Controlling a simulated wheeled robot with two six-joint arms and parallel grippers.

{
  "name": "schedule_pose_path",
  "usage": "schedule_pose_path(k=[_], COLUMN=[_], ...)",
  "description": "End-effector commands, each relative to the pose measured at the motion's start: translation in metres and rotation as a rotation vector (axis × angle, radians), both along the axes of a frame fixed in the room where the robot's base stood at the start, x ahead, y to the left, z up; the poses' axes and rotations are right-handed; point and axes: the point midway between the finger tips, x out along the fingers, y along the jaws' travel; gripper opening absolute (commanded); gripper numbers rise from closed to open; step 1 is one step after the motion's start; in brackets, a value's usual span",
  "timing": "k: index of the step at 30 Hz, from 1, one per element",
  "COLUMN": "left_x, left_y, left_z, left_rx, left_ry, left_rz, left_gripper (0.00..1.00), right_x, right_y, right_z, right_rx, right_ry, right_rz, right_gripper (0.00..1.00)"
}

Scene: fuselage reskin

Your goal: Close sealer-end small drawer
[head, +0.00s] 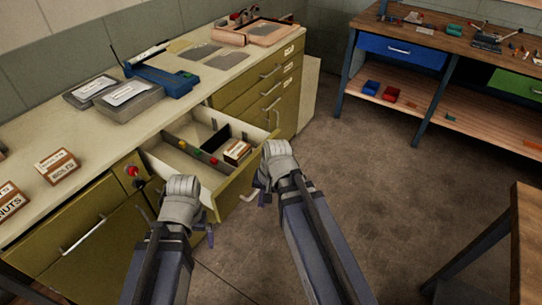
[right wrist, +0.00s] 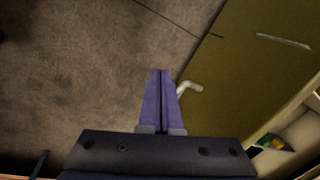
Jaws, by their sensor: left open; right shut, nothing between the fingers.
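The small olive drawer (head: 232,190) stands pulled out of the bench in the head view. Inside are dividers, small red, yellow and green items and a labelled box (head: 237,151). Its pale handle (head: 249,194) shows just left of my right gripper (head: 263,190). The olive drawer front (right wrist: 245,65) fills the right side there. My left gripper (head: 182,222) is open and empty, at the drawer's near end.
The bench top (head: 85,130) carries grey cases (head: 128,97), a blue tool (head: 160,76) and labelled boxes (head: 57,165). A red button (head: 133,171) sits on the bench front. A workbench (head: 440,65) stands back right. The floor (head: 365,165) between is clear.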

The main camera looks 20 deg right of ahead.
Motion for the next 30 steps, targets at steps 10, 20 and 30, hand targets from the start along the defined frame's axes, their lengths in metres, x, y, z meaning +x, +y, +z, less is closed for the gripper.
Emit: schedule_pose_path(k=[10, 20, 30], left_x=[0.000, 0.000, 0.000], left_y=[-0.001, -0.001, -0.001], left_z=[0.018, 0.018, 0.009], left_rx=[0.000, -0.001, -0.001], left_ry=[0.000, -0.001, -0.001], left_rz=[0.001, 0.001, 0.001], left_gripper=[1.00, 1.00, 1.00], right_x=[0.044, 0.055, 0.061], right_y=[-0.106, -0.156, -0.155], right_z=[0.050, 0.078, 0.070], right_rx=[0.528, 0.863, 0.887], right_ry=[0.088, 0.248, 0.267], right_rz=[-1.197, -1.733, -1.770], right_gripper=[0.00, 0.00, 0.00])
